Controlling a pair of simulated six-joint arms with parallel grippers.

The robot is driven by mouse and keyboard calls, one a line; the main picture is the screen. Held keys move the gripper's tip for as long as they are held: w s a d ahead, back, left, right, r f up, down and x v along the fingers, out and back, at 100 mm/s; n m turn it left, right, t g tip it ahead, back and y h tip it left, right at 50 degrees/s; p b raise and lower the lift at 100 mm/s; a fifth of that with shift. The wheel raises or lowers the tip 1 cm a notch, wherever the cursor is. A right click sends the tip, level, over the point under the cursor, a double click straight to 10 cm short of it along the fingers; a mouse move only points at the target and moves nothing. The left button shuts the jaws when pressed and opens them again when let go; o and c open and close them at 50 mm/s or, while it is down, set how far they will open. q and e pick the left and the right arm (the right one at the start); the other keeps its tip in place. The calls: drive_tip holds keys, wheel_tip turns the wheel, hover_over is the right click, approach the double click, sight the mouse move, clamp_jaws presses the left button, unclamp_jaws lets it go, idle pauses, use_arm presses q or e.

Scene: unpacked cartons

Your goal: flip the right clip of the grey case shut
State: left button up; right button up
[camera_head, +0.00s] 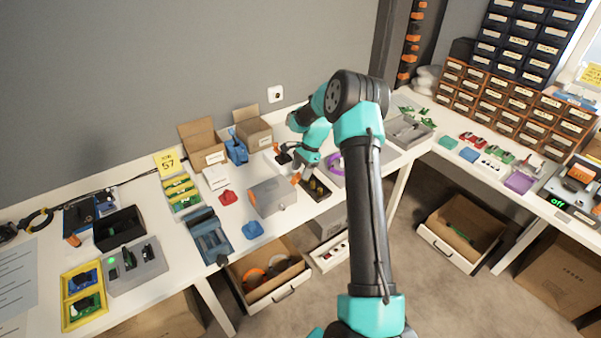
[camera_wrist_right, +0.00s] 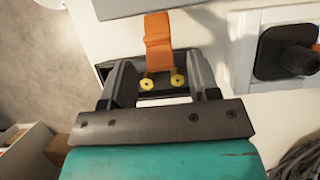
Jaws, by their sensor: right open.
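The grey case (camera_head: 272,197) lies on the white table near the middle of the head view. Its near edge shows at the top of the right wrist view (camera_wrist_right: 170,7). The orange right clip (camera_wrist_right: 157,42) sticks out from that edge towards my right gripper (camera_wrist_right: 159,75). It shows small at the case's right end in the head view (camera_head: 296,178). My right gripper is open, with the clip between its two dark fingers. I cannot tell whether either finger touches it. My left gripper is not in view.
A black holder with yellow rings (camera_wrist_right: 148,84) lies under the clip and fingers. A black item on a white base (camera_wrist_right: 285,58) stands close to the right finger. A red part (camera_head: 228,197) and a blue part (camera_head: 253,230) lie near the case. Open cartons (camera_head: 203,145) stand behind.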

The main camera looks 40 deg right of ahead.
drive_tip(key=shift+a+f, duration=0.2)
drive_tip(key=shift+f, duration=0.35)
drive_tip(key=c, duration=0.9)
